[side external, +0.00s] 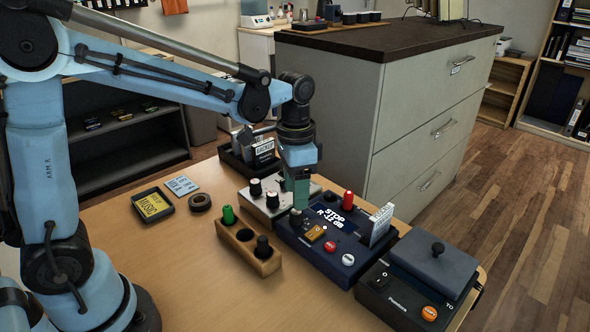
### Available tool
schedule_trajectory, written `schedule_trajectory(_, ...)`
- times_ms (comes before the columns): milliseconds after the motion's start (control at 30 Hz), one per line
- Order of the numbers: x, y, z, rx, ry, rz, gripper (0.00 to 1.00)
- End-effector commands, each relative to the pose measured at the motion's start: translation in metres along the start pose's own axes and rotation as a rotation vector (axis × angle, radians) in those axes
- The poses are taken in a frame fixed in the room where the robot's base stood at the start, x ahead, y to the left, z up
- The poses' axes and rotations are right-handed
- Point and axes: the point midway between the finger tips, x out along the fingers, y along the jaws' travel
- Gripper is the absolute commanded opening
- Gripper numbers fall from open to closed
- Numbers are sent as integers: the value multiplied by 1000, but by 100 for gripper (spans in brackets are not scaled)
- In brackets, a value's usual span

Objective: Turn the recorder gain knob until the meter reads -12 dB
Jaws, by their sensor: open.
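The recorder (340,262) is a dark blue box on the wooden table. Its dark display (333,218) shows white text that looks like "STOP" and "R -12 dB". A dark knob (295,217) stands at its left rear, just below my gripper (299,203). My gripper points down and is open; its fingertips are close to this knob, and I cannot tell whether they touch it. A black knob (348,200), a red knob (348,196), an orange switch plate (315,233), a red button (330,246) and a white button (348,258) are also on the recorder.
A light mixer box (262,204) with knobs stands behind left. A wooden block (248,252) holding green and black pegs is close on the left. A white card (382,226) stands upright on the recorder's right. A lidded dark box (400,300) is at right. The left table is mostly clear.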

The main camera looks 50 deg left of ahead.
Motion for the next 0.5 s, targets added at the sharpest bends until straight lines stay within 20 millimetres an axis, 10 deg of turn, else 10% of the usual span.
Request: schedule_trajectory(500, -70, 0, 0, 0, 0, 0, 54)
